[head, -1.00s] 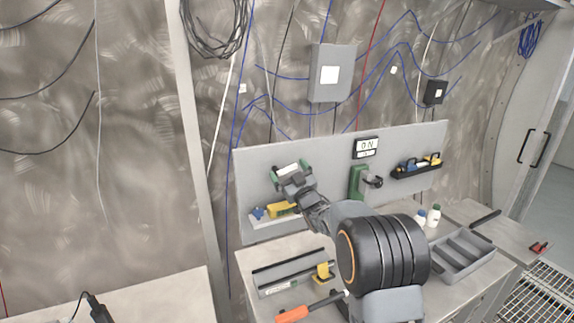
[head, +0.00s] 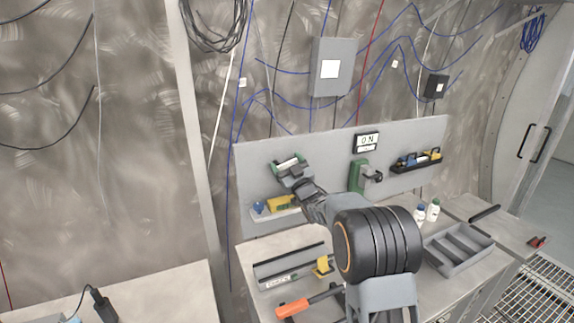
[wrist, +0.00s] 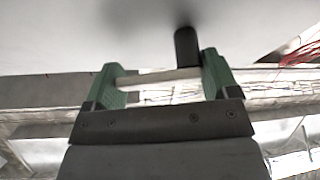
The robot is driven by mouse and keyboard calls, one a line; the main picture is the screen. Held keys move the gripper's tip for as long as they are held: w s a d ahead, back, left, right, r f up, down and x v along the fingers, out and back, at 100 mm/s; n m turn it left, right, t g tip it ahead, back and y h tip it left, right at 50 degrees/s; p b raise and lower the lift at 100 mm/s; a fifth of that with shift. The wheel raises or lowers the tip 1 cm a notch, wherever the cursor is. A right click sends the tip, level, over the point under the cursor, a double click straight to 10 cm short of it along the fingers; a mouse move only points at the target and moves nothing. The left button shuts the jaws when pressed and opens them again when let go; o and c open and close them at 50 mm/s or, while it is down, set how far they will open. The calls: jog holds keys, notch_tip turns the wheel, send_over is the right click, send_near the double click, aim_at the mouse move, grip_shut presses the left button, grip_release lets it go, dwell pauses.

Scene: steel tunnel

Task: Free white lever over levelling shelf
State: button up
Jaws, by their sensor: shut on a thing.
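My gripper (head: 289,163) is at the grey back panel, above the left shelf (head: 284,220). Its green fingers are shut on a white lever (head: 289,160). In the wrist view my gripper (wrist: 160,82) has one green finger at each end of the white lever (wrist: 160,77), which lies across between them. A black post (wrist: 187,47) rises beside the right finger, by the pale panel surface. The left shelf holds a blue thing (head: 258,207) and a yellow thing (head: 282,203). My wrist hides part of the panel behind it.
Right of my gripper, a green fixture with a dark clamp (head: 359,176) sits below an ON sign (head: 367,142). A dark shelf (head: 417,165) is further right. The bench below holds a grey tray (head: 458,250), bottles (head: 432,210) and an orange-handled tool (head: 292,308).

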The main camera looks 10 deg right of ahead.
jog(key=m+b, duration=0.1)
jog(key=b, duration=0.1)
jog(key=f+m+h+b, duration=0.1)
jog(key=shift+d+t+b, duration=0.1)
jog(key=shift+t+b, duration=0.2)
jog(key=shift+b, duration=0.1)
jog(key=shift+m+h+b, duration=0.5)
jog(key=shift+m+b, duration=0.35)
jog(key=shift+m, duration=0.25)
jog(key=shift+r+m, duration=0.15)
jog(key=shift+m, duration=0.15)
jog(key=shift+d, duration=0.1)
jog(key=o, duration=0.8)
jog(key=shift+d, duration=0.1)
